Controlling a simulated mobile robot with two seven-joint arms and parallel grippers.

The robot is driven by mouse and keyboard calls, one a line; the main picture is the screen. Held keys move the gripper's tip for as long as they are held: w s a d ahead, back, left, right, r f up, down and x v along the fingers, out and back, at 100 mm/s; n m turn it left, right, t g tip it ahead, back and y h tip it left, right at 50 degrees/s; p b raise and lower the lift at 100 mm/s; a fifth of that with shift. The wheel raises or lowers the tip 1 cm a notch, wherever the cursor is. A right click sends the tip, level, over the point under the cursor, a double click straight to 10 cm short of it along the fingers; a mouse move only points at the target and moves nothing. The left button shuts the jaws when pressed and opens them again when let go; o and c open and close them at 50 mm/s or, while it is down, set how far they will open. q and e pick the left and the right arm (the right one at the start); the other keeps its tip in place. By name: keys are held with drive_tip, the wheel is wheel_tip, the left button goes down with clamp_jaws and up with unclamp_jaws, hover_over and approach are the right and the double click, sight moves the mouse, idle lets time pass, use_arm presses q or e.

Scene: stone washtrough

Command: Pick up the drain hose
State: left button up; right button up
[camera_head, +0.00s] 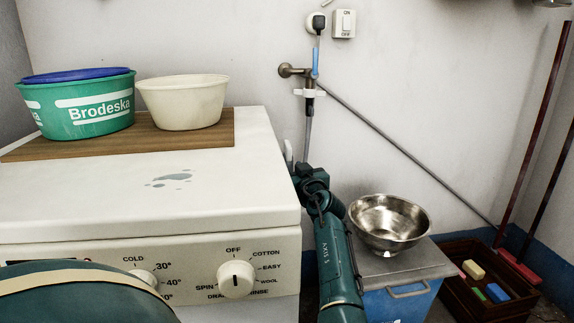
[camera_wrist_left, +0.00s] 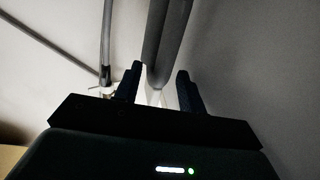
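The drain hose (camera_wrist_left: 168,45) shows in the left wrist view as dark grey lengths running up from between my left gripper's fingers. A pale piece (camera_wrist_left: 157,96) sits at their lower end, between the fingers. In the head view a pale curved piece (camera_head: 288,153) stands at the washing machine's right rear edge, beside my left gripper (camera_head: 298,166). The left gripper also shows in the wrist view (camera_wrist_left: 159,86), its dark fingers spread on either side of the hose. A firm grip is not visible. My right gripper is out of view.
The washing machine (camera_head: 235,200) carries a board (camera_head: 160,145) with a green tub (camera_head: 85,112) and a cream tub (camera_head: 185,103). A tap (camera_head: 298,71) and supply hose (camera_head: 308,125) are close behind the gripper. A metal bowl (camera_head: 390,222) stands at right.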

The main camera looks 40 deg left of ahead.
use_arm(q)
clamp_jaws()
drive_tip(key=shift+r, duration=0.1)
idle(0.3)
